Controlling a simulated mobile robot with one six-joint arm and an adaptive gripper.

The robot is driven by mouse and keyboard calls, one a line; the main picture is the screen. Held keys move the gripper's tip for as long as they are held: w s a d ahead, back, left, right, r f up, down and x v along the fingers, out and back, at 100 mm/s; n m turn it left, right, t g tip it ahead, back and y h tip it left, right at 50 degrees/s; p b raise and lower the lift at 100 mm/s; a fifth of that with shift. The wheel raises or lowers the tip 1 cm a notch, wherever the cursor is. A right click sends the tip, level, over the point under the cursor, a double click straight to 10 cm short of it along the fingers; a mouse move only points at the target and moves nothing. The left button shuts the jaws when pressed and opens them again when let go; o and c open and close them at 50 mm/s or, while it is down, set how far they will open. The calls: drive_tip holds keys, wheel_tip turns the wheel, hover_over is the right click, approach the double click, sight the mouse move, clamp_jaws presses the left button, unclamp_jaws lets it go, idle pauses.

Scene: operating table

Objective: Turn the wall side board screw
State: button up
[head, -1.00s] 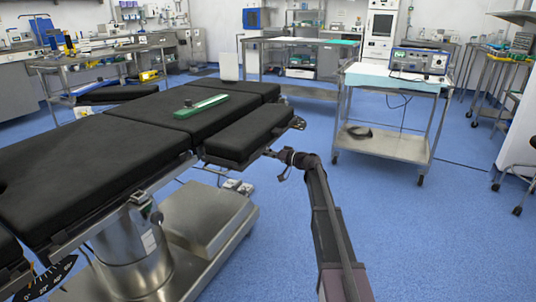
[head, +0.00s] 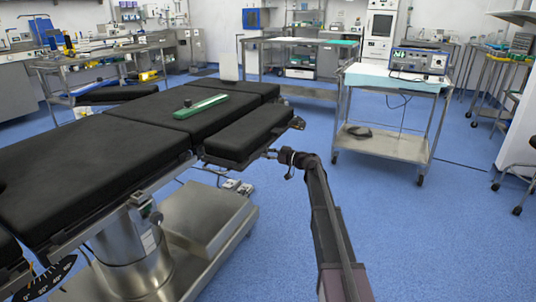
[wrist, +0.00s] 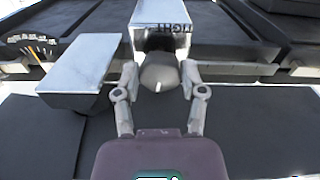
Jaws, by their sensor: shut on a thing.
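A rounded grey screw knob (wrist: 158,74) with a short white mark on it sits in front of a shiny metal block (wrist: 158,12) with dark lettering in the wrist view. My gripper (wrist: 159,80) has a finger on each side of the knob and is shut on it. In the head view, my gripper (head: 271,154) is at the near right edge of the black side board (head: 248,132); the screw is too small to make out there.
The black operating table (head: 95,155) fills the left, with a green-and-white instrument (head: 201,106) on top. A metal cart (head: 385,146) stands to the right. Blue floor (head: 440,235) is free at the lower right. A dial scale (wrist: 30,45) and metal plate (wrist: 82,62) flank the knob's left.

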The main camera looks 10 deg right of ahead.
drive_tip(key=shift+w+a+n, duration=0.1)
drive_tip(key=shift+w+n, duration=0.05)
drive_tip(key=shift+n, duration=0.75)
drive_tip(key=o, duration=1.2)
drive_tip(key=shift+c, duration=0.2)
drive_tip(key=v, duration=1.2)
